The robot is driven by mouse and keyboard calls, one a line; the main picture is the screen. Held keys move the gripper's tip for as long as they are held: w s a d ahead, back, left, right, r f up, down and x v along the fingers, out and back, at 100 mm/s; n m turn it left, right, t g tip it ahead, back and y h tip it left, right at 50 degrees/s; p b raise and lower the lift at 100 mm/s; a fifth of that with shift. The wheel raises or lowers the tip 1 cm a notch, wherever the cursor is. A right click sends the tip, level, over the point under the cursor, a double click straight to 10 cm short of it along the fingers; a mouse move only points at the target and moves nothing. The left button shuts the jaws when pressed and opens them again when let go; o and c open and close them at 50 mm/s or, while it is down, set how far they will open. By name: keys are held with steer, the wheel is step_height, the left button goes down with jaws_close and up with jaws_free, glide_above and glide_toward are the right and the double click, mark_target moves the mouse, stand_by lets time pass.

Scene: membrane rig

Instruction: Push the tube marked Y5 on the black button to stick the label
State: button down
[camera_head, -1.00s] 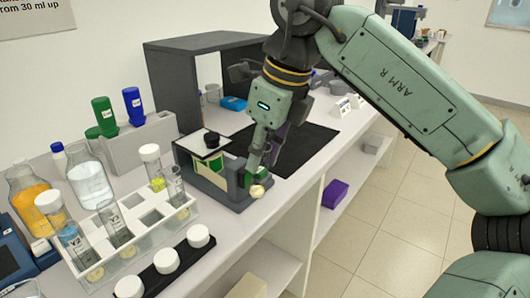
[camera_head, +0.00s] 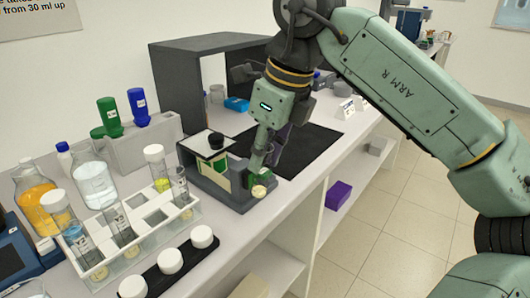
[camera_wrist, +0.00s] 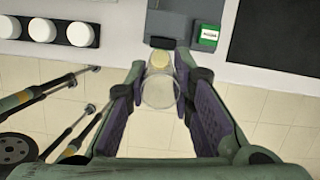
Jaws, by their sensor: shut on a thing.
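My gripper (camera_wrist: 160,100) is shut on a clear tube (camera_wrist: 159,92), seen nearly end-on between the purple finger pads. The tube's pale yellow end (camera_wrist: 159,60) points at the grey label device (camera_wrist: 192,8). A black button-like part (camera_wrist: 163,42) sits on the device's near edge, just beyond that end; I cannot tell whether they touch. A small green-and-white panel (camera_wrist: 208,36) is right of it. In the head view my gripper (camera_head: 262,168) is at the front right of the device (camera_head: 226,193), with the tube's yellow end (camera_head: 259,191) low. No Y5 marking is readable on the tube.
A white rack (camera_head: 165,238) with several tubes stands left of the device. A black strip with round white caps (camera_head: 201,237) lies in front of it. Bottles and a grey holder (camera_head: 148,142) are behind. A black mat (camera_head: 305,152) lies to the right.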

steer(key=shift+w+a, duration=0.2)
steer(key=shift+a, duration=0.05)
stand_by(0.3)
steer(key=s+d+r+p, duration=0.2)
steer(key=d+r+p, duration=0.1)
steer(key=r, duration=0.2)
steer(key=shift+s+d+p, duration=0.15)
steer(key=shift+s+p, duration=0.1)
steer(key=shift+p, duration=0.05)
